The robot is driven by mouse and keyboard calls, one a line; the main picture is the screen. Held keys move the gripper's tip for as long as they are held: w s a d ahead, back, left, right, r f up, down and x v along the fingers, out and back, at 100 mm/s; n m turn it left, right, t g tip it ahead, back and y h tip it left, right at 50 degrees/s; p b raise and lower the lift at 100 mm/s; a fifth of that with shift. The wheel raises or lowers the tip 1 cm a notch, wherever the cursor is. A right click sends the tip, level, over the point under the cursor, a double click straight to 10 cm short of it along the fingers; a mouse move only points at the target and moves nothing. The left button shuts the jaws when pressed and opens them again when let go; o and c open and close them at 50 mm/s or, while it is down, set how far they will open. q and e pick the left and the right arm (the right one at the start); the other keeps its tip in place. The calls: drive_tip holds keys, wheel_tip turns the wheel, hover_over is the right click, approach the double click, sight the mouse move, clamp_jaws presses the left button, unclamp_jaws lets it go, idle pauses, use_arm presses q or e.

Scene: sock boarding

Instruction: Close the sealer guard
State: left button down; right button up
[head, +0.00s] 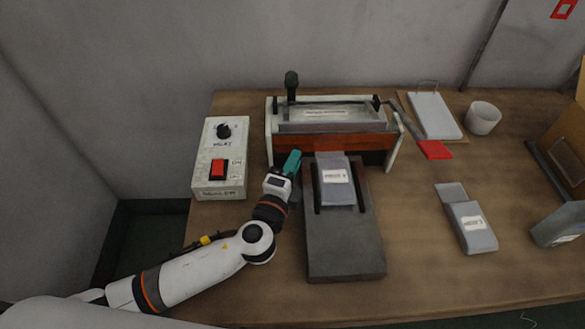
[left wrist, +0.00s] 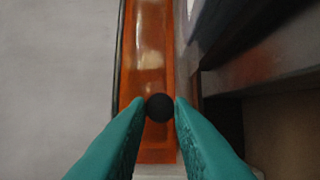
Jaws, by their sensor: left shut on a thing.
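The sealer (head: 325,112) stands at the back middle of the table. Its orange see-through guard (head: 345,143) spans the front, below the sealing bar; the guard also shows as an orange strip in the left wrist view (left wrist: 148,60). My left gripper (head: 293,162), with teal fingers, is at the guard's left end. In the left wrist view its fingers (left wrist: 160,106) close on a round black knob (left wrist: 160,107) in front of the orange strip. The knob is hidden in the head view. My right gripper is not in view.
A grey stand (head: 342,245) with a labelled pouch (head: 336,181) sits in front of the sealer, close right of my left gripper. A control box (head: 221,158) with a red switch is to the left. A red-ended lever (head: 434,150) juts out right. Another pouch (head: 472,227) lies further right.

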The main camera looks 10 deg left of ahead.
use_arm(q)
drive_tip(key=shift+a+r, duration=0.1)
drive_tip(key=c, duration=1.7)
unclamp_jaws()
drive_tip(key=shift+w, duration=0.1)
drive_tip(key=o, duration=0.4)
drive_tip(key=shift+w, duration=0.1)
drive_tip(key=s, duration=0.3)
drive_tip(key=s+a+b, duration=0.1)
drive_tip(key=s, duration=0.3)
drive_tip(key=s+a+b, duration=0.1)
drive_tip(key=s, duration=0.3)
drive_tip(key=shift+f, duration=0.3)
drive_tip(key=shift+s+a+r, duration=0.1)
drive_tip(key=shift+s+r, duration=0.05)
drive_tip(key=shift+s, duration=0.3)
